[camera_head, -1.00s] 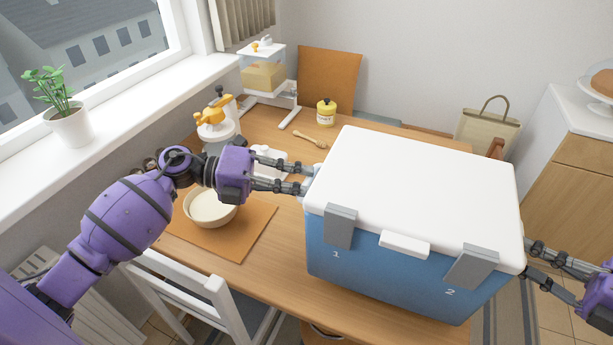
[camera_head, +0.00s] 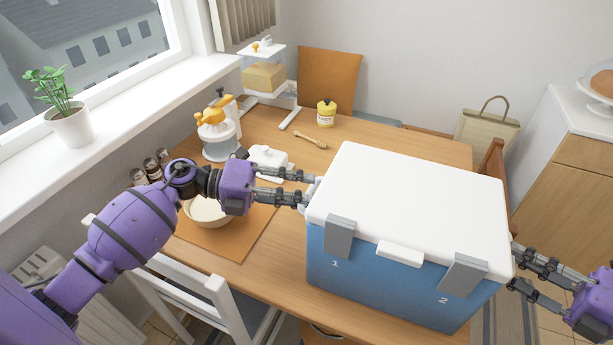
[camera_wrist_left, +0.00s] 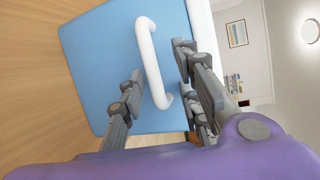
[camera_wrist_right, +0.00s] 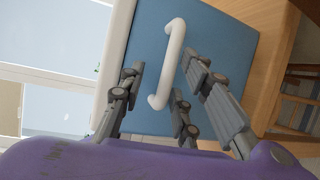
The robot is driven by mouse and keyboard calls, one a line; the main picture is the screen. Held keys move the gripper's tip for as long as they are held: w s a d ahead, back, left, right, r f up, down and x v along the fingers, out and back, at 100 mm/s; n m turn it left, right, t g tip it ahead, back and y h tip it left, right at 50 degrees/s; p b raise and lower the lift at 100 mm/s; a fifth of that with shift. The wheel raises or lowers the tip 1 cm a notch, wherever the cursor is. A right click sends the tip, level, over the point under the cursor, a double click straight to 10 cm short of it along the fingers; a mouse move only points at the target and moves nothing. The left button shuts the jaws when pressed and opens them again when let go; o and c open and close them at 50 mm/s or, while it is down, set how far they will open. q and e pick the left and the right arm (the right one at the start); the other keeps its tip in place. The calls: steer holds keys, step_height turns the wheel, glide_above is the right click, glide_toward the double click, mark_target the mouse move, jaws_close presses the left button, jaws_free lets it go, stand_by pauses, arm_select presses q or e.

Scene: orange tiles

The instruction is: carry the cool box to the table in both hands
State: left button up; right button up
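The cool box (camera_head: 400,275) is blue with a white lid, grey latches and the numbers 1 and 2 on its front. It is upright at the near right part of the wooden table (camera_head: 262,262) and appears to rest on it. My left gripper (camera_head: 310,188) is at its left side; in the left wrist view its fingers (camera_wrist_left: 160,75) stand apart on either side of a white handle (camera_wrist_left: 152,70). My right gripper (camera_head: 516,267) is at the right side; its fingers (camera_wrist_right: 163,75) also stand apart around a white handle (camera_wrist_right: 168,75). The underside is hidden.
A bowl (camera_head: 208,212) on an orange mat (camera_head: 250,237), a white dish (camera_head: 268,158), a yellow-topped juicer (camera_head: 218,135), a dipper (camera_head: 310,140) and a yellow jar (camera_head: 326,113) are left of or behind the box. A white chair (camera_head: 185,290) is at the near left.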

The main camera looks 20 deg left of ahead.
steer(key=shift+f, duration=0.1)
stand_by(0.3)
arm_select(q)
steer(key=v, duration=1.2)
arm_select(e)
steer(key=v, duration=1.2)
